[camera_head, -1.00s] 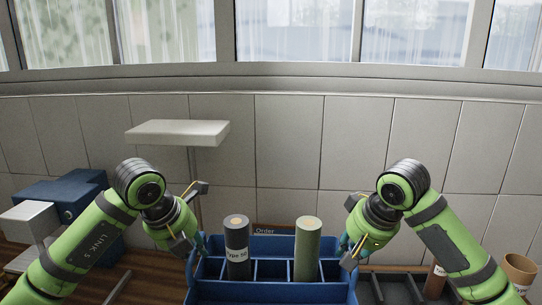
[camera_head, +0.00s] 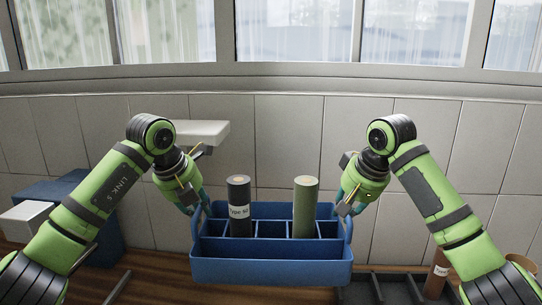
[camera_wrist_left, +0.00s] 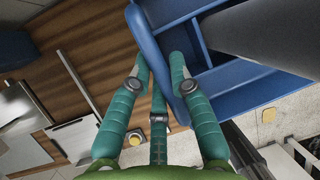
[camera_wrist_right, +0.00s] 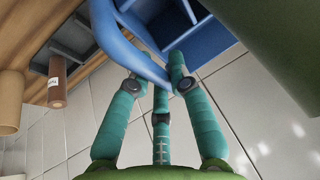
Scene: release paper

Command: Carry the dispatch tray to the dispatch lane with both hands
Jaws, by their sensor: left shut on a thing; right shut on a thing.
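The dispatch tray (camera_head: 270,272) is a blue compartmented tray with a raised handle at each end, held level above the bench in the head view. A dark roll labelled Type 50 (camera_head: 239,200) stands upright in a left compartment. A green roll (camera_head: 305,205) stands upright in a right compartment. My left gripper (camera_head: 195,205) is shut on the tray's left handle; its fingers are around the blue handle in the left wrist view (camera_wrist_left: 163,75). My right gripper (camera_head: 345,207) is shut on the right handle, seen also in the right wrist view (camera_wrist_right: 160,75). The dispatch lane cannot be made out.
A blue and grey machine (camera_head: 75,200) stands on the wooden bench (camera_head: 150,280) at the left. A pale raised platform (camera_head: 205,132) is behind my left gripper. A dark divided rack (camera_head: 385,285) and a brown roll (camera_head: 437,275) are at the right. A tiled wall closes the back.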

